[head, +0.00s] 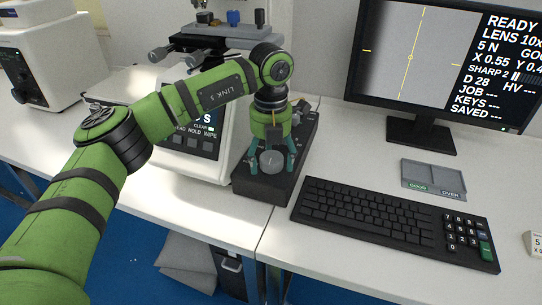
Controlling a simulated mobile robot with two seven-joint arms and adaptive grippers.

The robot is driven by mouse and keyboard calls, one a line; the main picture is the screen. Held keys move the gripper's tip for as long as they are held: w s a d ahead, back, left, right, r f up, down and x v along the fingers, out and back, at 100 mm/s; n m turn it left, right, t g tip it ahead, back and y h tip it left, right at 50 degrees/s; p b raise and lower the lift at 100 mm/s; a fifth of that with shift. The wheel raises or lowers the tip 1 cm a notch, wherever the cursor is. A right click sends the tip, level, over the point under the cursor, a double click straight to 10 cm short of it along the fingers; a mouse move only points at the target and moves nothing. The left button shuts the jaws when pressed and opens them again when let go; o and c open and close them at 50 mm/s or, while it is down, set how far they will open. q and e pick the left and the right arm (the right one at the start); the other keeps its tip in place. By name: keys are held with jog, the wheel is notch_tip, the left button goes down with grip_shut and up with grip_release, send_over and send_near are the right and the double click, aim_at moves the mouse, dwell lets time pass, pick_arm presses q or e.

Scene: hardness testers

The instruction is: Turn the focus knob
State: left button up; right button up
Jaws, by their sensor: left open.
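A round grey knob (271,162), seemingly the focus knob, sits on top of a black control box (250,188) at the front of the table. My left gripper (271,165) points down over it. Its teal fingers are open, one on each side of the knob in the picture. I cannot tell whether they touch it. The monitor (410,60) shows a blank grey image with yellow cross marks, the words READY and LENS 10x, and a short SHARP bar with a 2. My right gripper is not in view.
A white tester with a panel (208,140) stands left of the box, partly behind my left arm. A black keyboard (380,220) lies close to the box's right. A grey two-part tray (433,177) lies behind it. Another white machine (45,50) stands far left.

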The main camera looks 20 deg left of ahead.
pick_arm(q)
jog(key=shift+f, duration=0.1)
jog(key=shift+w, duration=0.1)
jog(key=c, duration=1.1)
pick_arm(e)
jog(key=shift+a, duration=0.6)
pick_arm(q)
jog(key=shift+m, duration=0.4)
